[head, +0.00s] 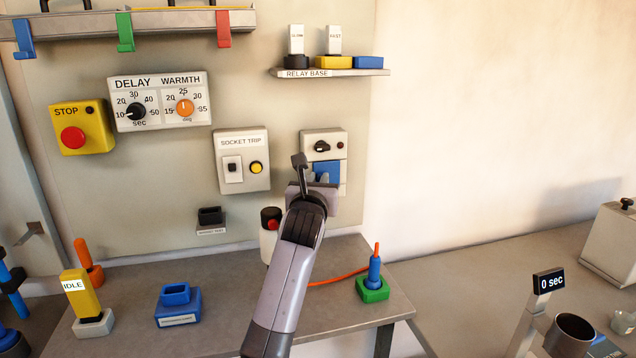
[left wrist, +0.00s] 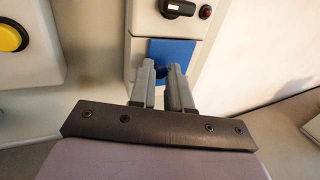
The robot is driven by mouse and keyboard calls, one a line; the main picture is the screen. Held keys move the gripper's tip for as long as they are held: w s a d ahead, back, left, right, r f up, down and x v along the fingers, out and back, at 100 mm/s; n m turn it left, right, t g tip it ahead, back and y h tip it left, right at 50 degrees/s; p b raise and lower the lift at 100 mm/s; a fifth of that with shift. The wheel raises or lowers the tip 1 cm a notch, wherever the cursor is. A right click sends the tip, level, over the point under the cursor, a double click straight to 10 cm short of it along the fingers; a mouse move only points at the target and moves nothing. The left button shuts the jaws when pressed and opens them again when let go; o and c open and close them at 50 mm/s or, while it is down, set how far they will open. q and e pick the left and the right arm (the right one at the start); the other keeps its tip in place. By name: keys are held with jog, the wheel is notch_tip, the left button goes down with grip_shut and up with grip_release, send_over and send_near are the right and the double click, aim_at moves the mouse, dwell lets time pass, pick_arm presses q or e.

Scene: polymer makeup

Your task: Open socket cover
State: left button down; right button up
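The socket cover (left wrist: 180,52) is a blue flap on the white socket box (head: 322,140), under a black rotary switch (left wrist: 178,8). It lies flat against the box face, and the head view also shows it (head: 327,171), partly hidden by my gripper. A dark blue round knob (left wrist: 161,71) stands out from the cover. My left gripper (left wrist: 162,76) is right in front of the cover, its two grey fingers apart with the knob between their tips. I cannot tell whether they touch the knob. My left gripper also shows in the head view (head: 312,170). My right gripper is not in view.
The socket trip panel (head: 241,160) with a yellow button is just left of the socket box. A relay shelf (head: 350,72) is above.

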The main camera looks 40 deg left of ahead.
pick_arm(q)
jog(key=shift+d+y, duration=0.2)
jog(key=shift+y, duration=0.1)
jog(key=shift+w+d+f+n+g+y+b, duration=0.1)
jog(key=shift+w+d+n+g+y+b, duration=0.15)
jog(key=shift+d+n+g+y+b, duration=1.05)
jog(key=shift+w+d+n+g+y+p, duration=0.1)
jog(key=shift+w+d+n+g+y, duration=0.35)
jog(key=shift+n+g+y, duration=1.85)
jog(key=shift+w+d+f+n+g+y+b, duration=0.1)
jog(key=shift+d+n+g+y+b, duration=1.05)
jog(key=shift+g, duration=1.25)
jog(key=shift+w+r+n+g+h, duration=0.15)
jog(key=shift+n+g+h, duration=0.1)
jog(key=shift+n+g, duration=0.25)
jog(key=c, duration=1.1)
grip_release()
jog(key=s+d+b, duration=0.1)
jog(key=d, duration=0.6)
